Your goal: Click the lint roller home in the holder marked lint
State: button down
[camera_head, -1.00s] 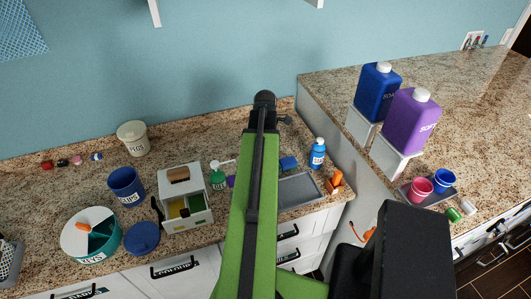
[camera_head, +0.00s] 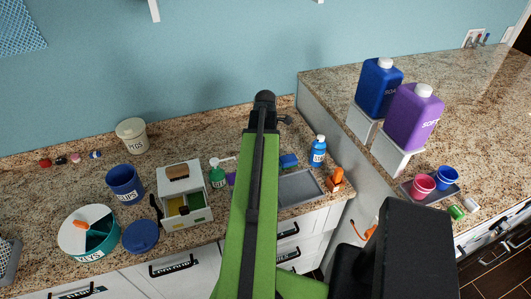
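My green arm (camera_head: 258,200) rises through the middle of the view to a black joint at its far end. My gripper is hidden behind the arm, so its state and anything in it do not show. I cannot pick out a lint roller or a holder marked lint for sure. A small orange object (camera_head: 336,175) stands in an orange-and-white base at the right end of the left counter. I cannot tell what it is. A green roll-like item (camera_head: 456,213) and a white one (camera_head: 471,205) lie at the right counter's front edge.
Left counter: keys pot (camera_head: 72,247), blue cup (camera_head: 122,190), pegs pot (camera_head: 132,140), white box with compartments (camera_head: 170,190), grey tray (camera_head: 312,185) and blue bottle (camera_head: 318,153). Right counter: blue (camera_head: 376,94) and purple (camera_head: 410,120) jugs on white stands, pink cup (camera_head: 422,188) and blue cup (camera_head: 446,177).

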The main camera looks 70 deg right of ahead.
jog(key=shift+f, duration=0.15)
jog(key=c, duration=1.1)
grip_release()
notch_tip(320, 180, up, 18)
jog(key=p, duration=1.7)
jog(key=shift+f, duration=0.25)
